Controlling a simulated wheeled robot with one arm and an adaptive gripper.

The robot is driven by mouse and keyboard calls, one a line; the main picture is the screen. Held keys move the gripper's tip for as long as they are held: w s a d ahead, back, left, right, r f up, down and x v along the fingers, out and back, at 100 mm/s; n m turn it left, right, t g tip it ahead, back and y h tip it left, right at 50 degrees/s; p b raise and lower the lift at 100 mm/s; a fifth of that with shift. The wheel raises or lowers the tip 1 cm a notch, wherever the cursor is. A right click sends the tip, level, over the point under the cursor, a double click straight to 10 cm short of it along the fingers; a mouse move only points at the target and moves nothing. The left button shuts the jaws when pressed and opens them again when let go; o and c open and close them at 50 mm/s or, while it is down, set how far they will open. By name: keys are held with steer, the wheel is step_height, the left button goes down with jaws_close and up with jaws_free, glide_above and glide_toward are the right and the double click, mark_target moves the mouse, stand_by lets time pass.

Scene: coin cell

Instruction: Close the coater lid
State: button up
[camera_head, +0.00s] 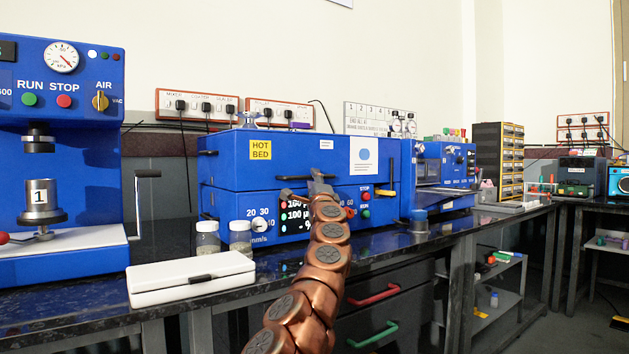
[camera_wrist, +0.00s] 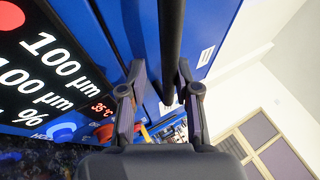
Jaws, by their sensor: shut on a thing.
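The coater is a blue box (camera_head: 235,208) in the middle of the bench in the head view. Its lid (camera_head: 222,171) carries a yellow HOT BED label and lies low over the body, with a seam between them. I cannot tell whether a thin gap is left there. My gripper (camera_head: 320,183) is at the front of the coater, at the lid's handle (camera_head: 293,178). In the wrist view, the fingers of my gripper (camera_wrist: 161,78) are on either side of the black handle bar (camera_wrist: 171,35), shut on it. The arm hides part of the coater's front panel.
A white case (camera_head: 190,278) and two jars (camera_head: 208,238) stand in front of the coater. A blue press (camera_head: 65,150) is at the left. Drawers with red and green handles are below the bench.

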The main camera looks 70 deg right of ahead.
mark_target(311, 155)
stand_by(0.4)
steer(key=shift+r, duration=0.15)
steer(key=shift+r, duration=2.35)
steer(key=shift+s+r, duration=0.15)
steer(key=shift+r, duration=0.95)
steer(key=shift+s+r, duration=0.15)
steer(key=shift+r, duration=0.9)
steer(key=shift+w+r, duration=0.1)
steer(key=shift+r, duration=0.45)
steer(key=shift+a, duration=0.15)
